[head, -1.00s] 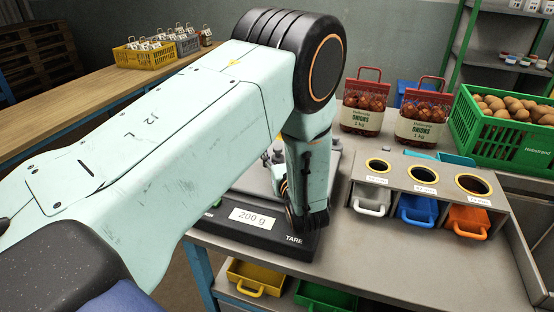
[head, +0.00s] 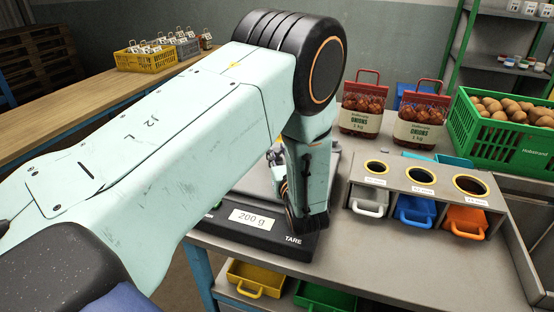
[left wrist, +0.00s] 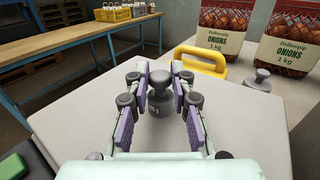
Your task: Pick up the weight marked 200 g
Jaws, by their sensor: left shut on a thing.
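A dark grey knobbed weight (left wrist: 159,101) stands upright between the purple-padded fingers of my left gripper (left wrist: 160,84) in the left wrist view. The gripper is shut on it. Its marking is too small to read. In the head view my left arm hides most of the gripper and the weight. A second, smaller grey weight (left wrist: 262,80) stands apart to the right on the pale surface. The black scale (head: 225,222) carries a label reading 200 g (head: 256,219) on its front. My right gripper is not in view.
Onion bags (head: 361,112) stand behind the scale. A bin rack (head: 420,176) with white, blue and orange scoops and a green potato crate (head: 503,137) are to the right. A yellow handle (left wrist: 203,58) rises beyond the gripper. Bare bench top (head: 400,255) lies in front of the rack.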

